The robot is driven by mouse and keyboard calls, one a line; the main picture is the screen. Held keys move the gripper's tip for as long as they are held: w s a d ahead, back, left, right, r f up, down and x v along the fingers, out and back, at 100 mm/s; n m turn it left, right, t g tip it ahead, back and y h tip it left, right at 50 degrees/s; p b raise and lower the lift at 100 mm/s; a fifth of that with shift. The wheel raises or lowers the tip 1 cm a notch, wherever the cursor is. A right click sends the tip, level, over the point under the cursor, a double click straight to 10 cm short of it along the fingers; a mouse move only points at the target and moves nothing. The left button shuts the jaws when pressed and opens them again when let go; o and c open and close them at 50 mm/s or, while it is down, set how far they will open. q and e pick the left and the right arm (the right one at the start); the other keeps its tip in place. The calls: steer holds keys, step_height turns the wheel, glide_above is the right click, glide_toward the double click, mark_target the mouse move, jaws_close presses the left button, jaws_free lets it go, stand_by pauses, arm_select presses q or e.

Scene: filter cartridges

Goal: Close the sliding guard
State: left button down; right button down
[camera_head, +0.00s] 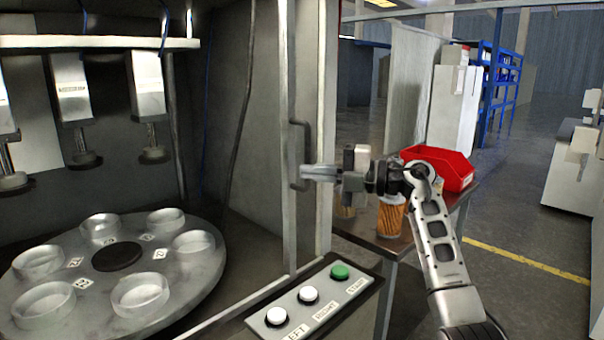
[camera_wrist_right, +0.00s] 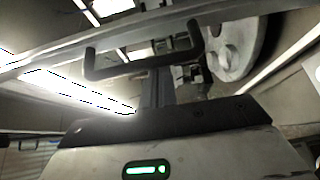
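The sliding guard (camera_head: 284,70) shows as an upright metal-edged frame at the right side of the machine opening. Its dark bracket handle (camera_head: 294,140) is upright on that edge; it also shows in the right wrist view (camera_wrist_right: 135,69). My right gripper (camera_head: 306,172) is at the lower part of the handle, its fingertips very close to the bar. I cannot tell whether they touch or enclose it, or how far apart the fingers are. The carousel is in plain view left of the guard's edge. My left gripper is not in view.
The carousel (camera_head: 190,268) carries several clear cups below hanging press heads (camera_head: 148,85). A button panel (camera_head: 318,303) is below the handle. A table (camera_head: 465,196) to the right holds a red bin (camera_head: 445,165) and an orange filter cartridge (camera_head: 391,215). Open floor lies beyond.

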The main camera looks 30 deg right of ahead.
steer(key=shift+d+r, duration=0.1)
steer(key=shift+d, duration=0.1)
